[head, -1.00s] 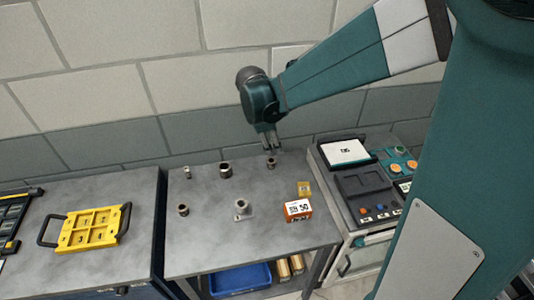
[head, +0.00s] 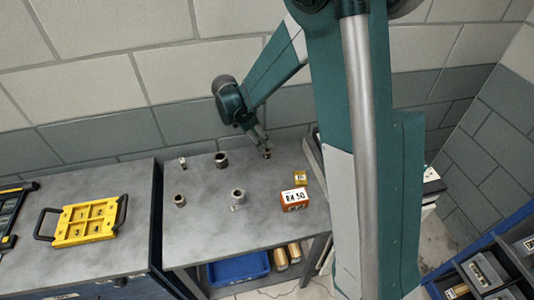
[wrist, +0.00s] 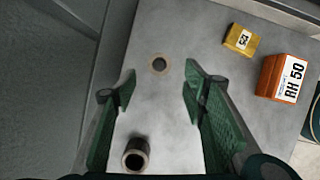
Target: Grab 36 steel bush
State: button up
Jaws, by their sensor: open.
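Several metal bushes stand on a grey bench top (head: 210,228); no size mark is readable on any, so I cannot tell which is the 36. My gripper (head: 262,143) is open and empty at the back right of the bench, close to a small brownish bush (head: 267,153). In the wrist view this bush (wrist: 160,64) lies ahead, between the lines of the open fingers (wrist: 160,90). A larger dark bush (head: 222,160) stands to its left; it also shows low in the wrist view (wrist: 135,154). Other bushes are at the back left (head: 183,163), front left (head: 179,200) and front middle (head: 238,195).
An orange box marked RH 50 (head: 294,200) and a small yellow box (head: 299,177) stand at the bench's right. A yellow tray (head: 86,222) lies on the left bench. A blue bin (head: 238,268) sits below. The wall is close behind.

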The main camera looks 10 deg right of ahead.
aim_at(266, 149)
jog(key=shift+f, duration=0.1)
jog(key=shift+x, duration=1.2)
jog(key=shift+x, duration=2.6)
jog(key=shift+w, duration=0.1)
jog(key=shift+c, duration=0.7)
jog(key=c, duration=1)
